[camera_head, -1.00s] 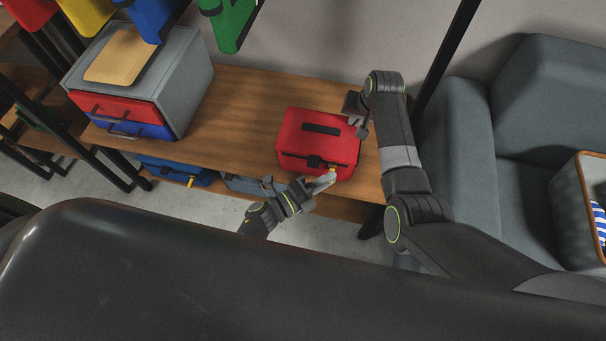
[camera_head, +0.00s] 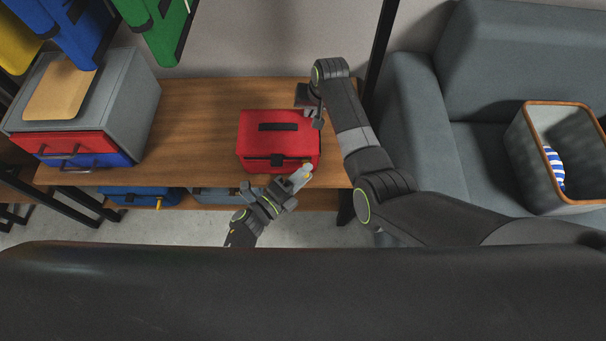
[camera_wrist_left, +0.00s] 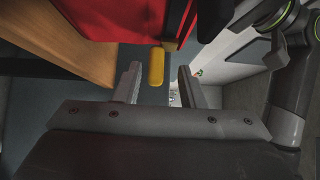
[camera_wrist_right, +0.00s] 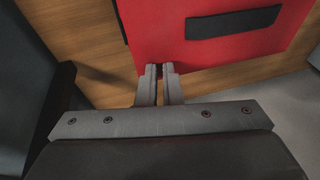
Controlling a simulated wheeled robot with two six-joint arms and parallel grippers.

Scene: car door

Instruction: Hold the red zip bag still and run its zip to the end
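The red zip bag (camera_head: 256,127) lies on the wooden bench top near its right end, with a dark handle strip on top and a dark piece on its front. Its yellow zip pull (camera_wrist_left: 155,66) hangs at the front right in the left wrist view. My left gripper (camera_head: 302,176) is in front of the bag's front right corner. Its fingers (camera_wrist_left: 160,85) are open, with the pull between and slightly beyond them, seemingly untouched. My right gripper (camera_head: 316,117) is at the bag's right side. Its fingers (camera_wrist_right: 160,68) are nearly together on the bag's edge and appear to pinch it.
A grey drawer box (camera_head: 130,95) with red and blue fronts stands on the bench's left. A blue bag (camera_head: 135,196) sits on the shelf below. Coloured bags hang above left. A grey sofa (camera_head: 425,120) with an open bin (camera_head: 538,165) is on the right.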

